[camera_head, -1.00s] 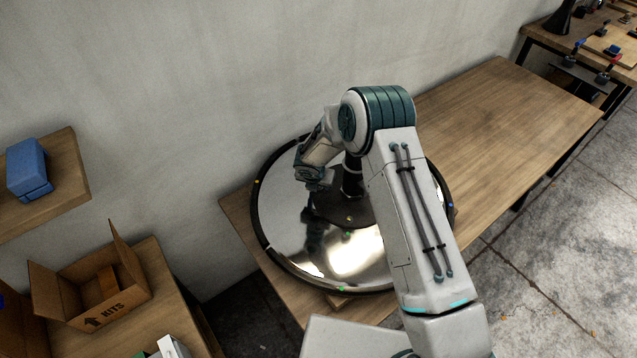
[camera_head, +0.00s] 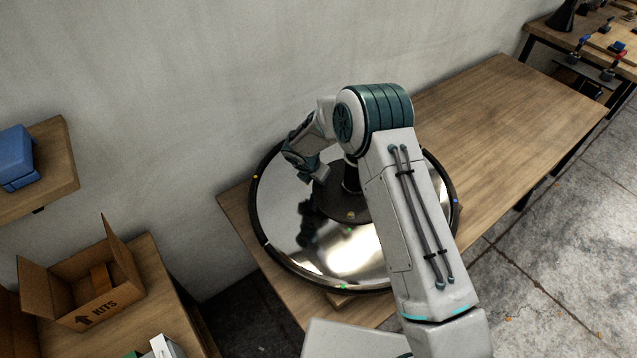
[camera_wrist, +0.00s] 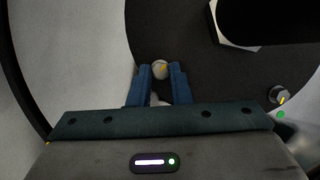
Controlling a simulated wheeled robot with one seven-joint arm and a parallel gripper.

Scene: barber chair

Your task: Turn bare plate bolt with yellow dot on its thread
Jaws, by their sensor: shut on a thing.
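The dark round plate (camera_wrist: 210,70) sits at the middle of a shiny round chair base. In the head view the plate (camera_head: 328,200) surrounds a black column. A pale bolt (camera_wrist: 159,68) with a yellow-orange mark on it stands at the plate's edge in the wrist view. My gripper (camera_wrist: 160,73) has its blue fingers closed on either side of this bolt. In the head view my gripper (camera_head: 319,173) is over the left side of the plate, and the bolt there is hidden. A second bolt (camera_wrist: 280,93) with a yellow mark stands at the right, with a green dot beside it.
The black column (camera_wrist: 265,20) rises close by. The shiny base (camera_head: 285,235) has a black rim with small coloured dots and rests on a wooden table (camera_head: 510,120), clear to the right. An open carton (camera_head: 85,290) stands lower left. The wall is close behind.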

